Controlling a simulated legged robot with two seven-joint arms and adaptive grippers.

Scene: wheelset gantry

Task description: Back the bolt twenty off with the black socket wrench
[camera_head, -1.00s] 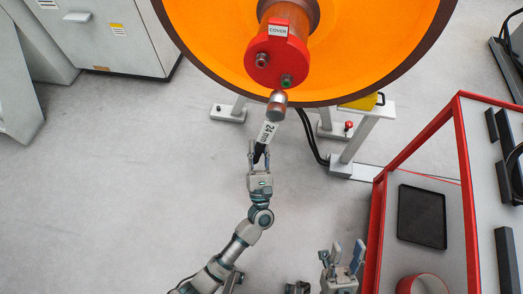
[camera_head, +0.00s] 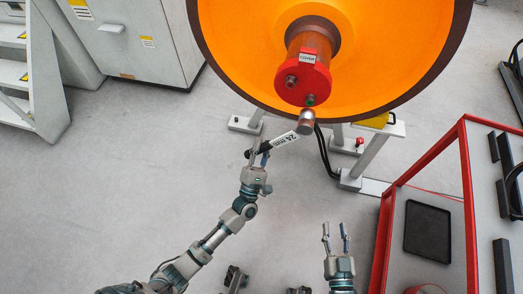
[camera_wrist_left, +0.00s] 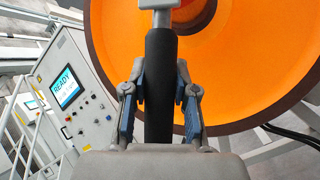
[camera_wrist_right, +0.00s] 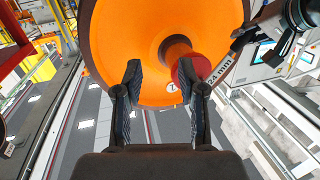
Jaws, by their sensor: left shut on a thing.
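The socket wrench has a silver socket head (camera_head: 306,121), a "24 mm" label (camera_head: 285,139) and a black handle (camera_wrist_left: 159,85). My left gripper (camera_head: 258,155) is shut on the handle and holds the wrench slanted, socket end up and right. The red cover (camera_head: 302,80) carries a brownish bolt (camera_head: 291,81) and a green one (camera_head: 310,99); no bolt number is readable. The socket is just below the green bolt in the head view; I cannot tell whether they touch. My right gripper (camera_head: 335,232) is open and empty. The label also shows in the right wrist view (camera_wrist_right: 222,70).
The large orange wheel (camera_head: 250,50) is behind the cover. Grey stand legs (camera_head: 365,160) and black cables (camera_head: 325,155) are below it. A red-framed table (camera_head: 384,235) with a black tray (camera_head: 427,232) stands at right. A grey cabinet (camera_head: 150,60) stands at upper left.

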